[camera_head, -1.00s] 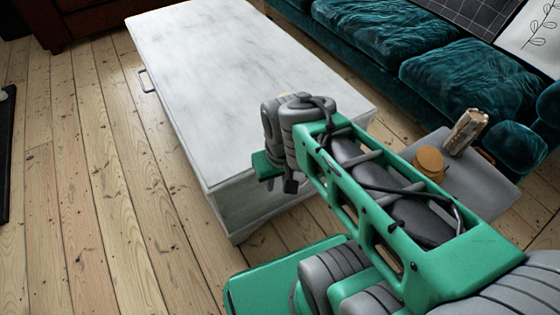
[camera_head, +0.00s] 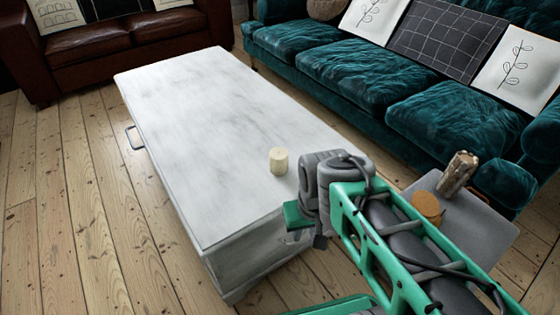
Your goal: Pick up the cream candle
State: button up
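The cream candle (camera_head: 278,161) is a short pale cylinder. It stands upright on the white wooden table (camera_head: 200,125), near the right edge of the tabletop. My green and grey arm reaches in from the lower right. Its grey joint is just right of the candle in the picture, with a gap between them. A small green part of my arm shows below the candle, in front of the table's side. No gripper fingers can be made out, so I cannot see what they hold.
A teal sofa (camera_head: 340,70) runs along the right, and a brown leather sofa (camera_head: 130,35) stands at the back. A grey side table (camera_head: 480,228) at right bears an orange-brown round object (camera_head: 427,206) and a wood-like piece (camera_head: 458,173). Bare floorboards (camera_head: 90,220) lie at left.

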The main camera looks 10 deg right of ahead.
aim_at(278, 156)
jog(key=k, duration=1.2)
jog(key=u, duration=0.2)
jog(key=i, duration=0.4)
jog(key=u, duration=0.75)
jog(key=i, duration=0.95)
jog(key=u, duration=0.2)
